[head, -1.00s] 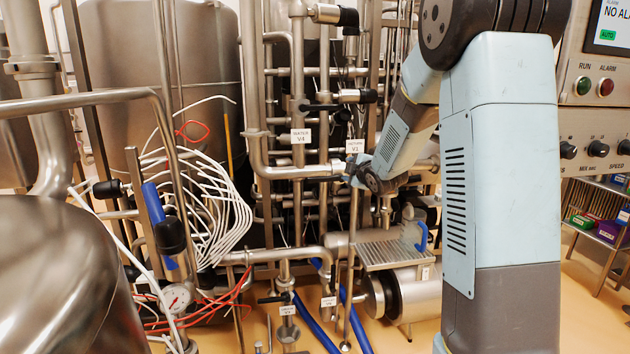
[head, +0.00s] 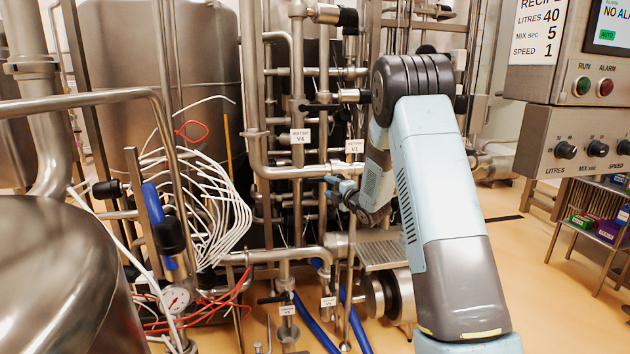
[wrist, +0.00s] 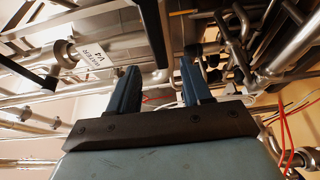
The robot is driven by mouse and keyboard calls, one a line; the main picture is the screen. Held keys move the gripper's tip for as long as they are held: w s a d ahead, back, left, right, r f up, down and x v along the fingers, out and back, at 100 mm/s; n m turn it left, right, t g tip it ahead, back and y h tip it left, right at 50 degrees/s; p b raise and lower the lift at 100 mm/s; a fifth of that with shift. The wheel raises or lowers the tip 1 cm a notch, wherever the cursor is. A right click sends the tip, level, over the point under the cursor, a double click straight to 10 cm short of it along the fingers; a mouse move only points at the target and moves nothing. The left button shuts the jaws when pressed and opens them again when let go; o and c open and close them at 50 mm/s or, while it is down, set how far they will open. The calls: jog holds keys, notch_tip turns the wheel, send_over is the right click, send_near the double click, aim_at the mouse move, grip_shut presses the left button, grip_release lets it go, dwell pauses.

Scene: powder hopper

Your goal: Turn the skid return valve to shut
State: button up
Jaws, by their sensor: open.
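A white tag (head: 355,146) hangs on the skid pipes and appears to read RETURN V1, in small blurred print. The return valve's handle near it is not clearly visible; my arm covers part of that area. My gripper (head: 331,186) is at the pipes just below and left of this tag, pointing left. In the wrist view my gripper (wrist: 161,78) has its two blue fingers apart with nothing gripped between them. A dark bar (wrist: 155,32) runs beyond the fingertips; I cannot tell which valve it belongs to.
The WATER V4 tag (head: 300,136) hangs left of my gripper and also shows in the wrist view (wrist: 87,57). A black lever (head: 320,107) sticks out above it. White cables (head: 215,205) bunch at left. Two lower tags (head: 288,310) hang near blue hoses.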

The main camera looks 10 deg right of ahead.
aim_at(319, 182)
jog(key=x, duration=1)
jog(key=shift+w, duration=0.15)
jog(key=shift+c, duration=0.4)
grip_shut()
jog(key=shift+a+f, duration=0.1)
